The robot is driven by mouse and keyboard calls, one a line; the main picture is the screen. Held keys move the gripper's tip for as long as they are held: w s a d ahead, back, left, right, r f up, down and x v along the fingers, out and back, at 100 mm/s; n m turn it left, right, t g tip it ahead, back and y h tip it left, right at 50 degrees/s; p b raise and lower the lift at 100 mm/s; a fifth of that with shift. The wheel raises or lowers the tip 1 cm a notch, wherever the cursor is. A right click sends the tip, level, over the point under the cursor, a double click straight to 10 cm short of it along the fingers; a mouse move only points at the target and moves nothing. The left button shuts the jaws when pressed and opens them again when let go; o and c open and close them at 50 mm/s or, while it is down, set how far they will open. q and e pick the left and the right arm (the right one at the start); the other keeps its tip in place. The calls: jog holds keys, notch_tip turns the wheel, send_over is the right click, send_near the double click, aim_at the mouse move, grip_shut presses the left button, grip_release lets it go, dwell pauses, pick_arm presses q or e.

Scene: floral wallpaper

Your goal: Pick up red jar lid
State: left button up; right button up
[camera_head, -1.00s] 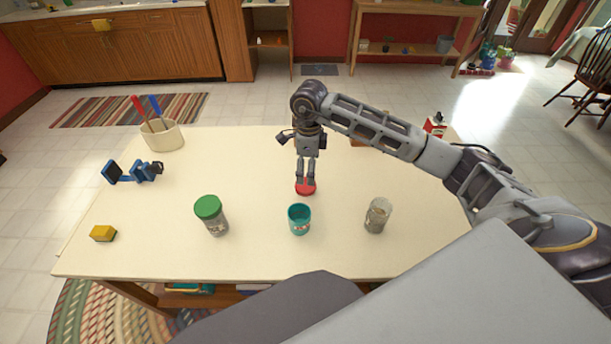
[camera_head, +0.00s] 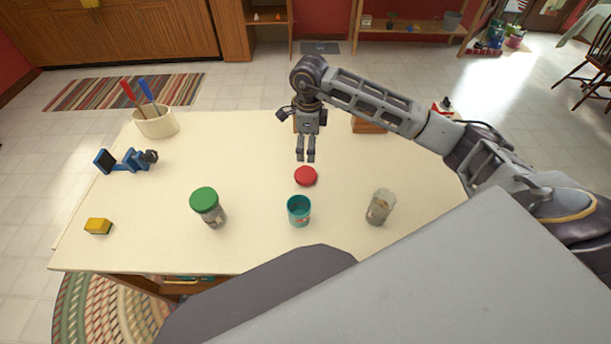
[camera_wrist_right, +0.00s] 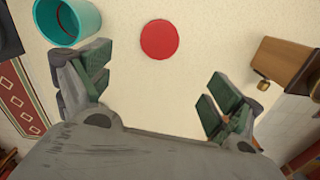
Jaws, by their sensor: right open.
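The red jar lid (camera_head: 305,176) lies flat on the cream table in the head view, just behind the teal cup. It also shows in the right wrist view (camera_wrist_right: 159,39), centred beyond the gap between my fingers. My right gripper (camera_head: 306,158) points down from above, a little behind the lid in the head picture. In the wrist view my right gripper (camera_wrist_right: 158,95) is open, its fingers wide apart with nothing between them. My left gripper is not in view.
The teal cup (camera_head: 299,211) stands close in front of the lid. A green-lidded jar (camera_head: 208,207) is to the left, a glass jar (camera_head: 380,207) to the right. A wooden box (camera_head: 369,126) is behind. A utensil holder (camera_head: 156,122), blue device (camera_head: 128,160) and sponge (camera_head: 98,226) are at left.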

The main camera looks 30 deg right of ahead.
send_over(307, 174)
jog(key=f, duration=0.8)
jog(key=shift+d, duration=0.2)
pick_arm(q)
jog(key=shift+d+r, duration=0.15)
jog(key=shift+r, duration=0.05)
pick_arm(e)
jog(key=shift+f, duration=0.2)
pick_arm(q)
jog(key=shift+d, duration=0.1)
pick_arm(e)
jog(key=shift+a+f+p, duration=0.15)
jog(key=shift+f+p, duration=0.15)
jog(key=shift+f, duration=0.8)
jog(key=shift+a+f+p, duration=0.1)
jog(key=shift+f+p, duration=0.15)
jog(key=shift+f, duration=1.25)
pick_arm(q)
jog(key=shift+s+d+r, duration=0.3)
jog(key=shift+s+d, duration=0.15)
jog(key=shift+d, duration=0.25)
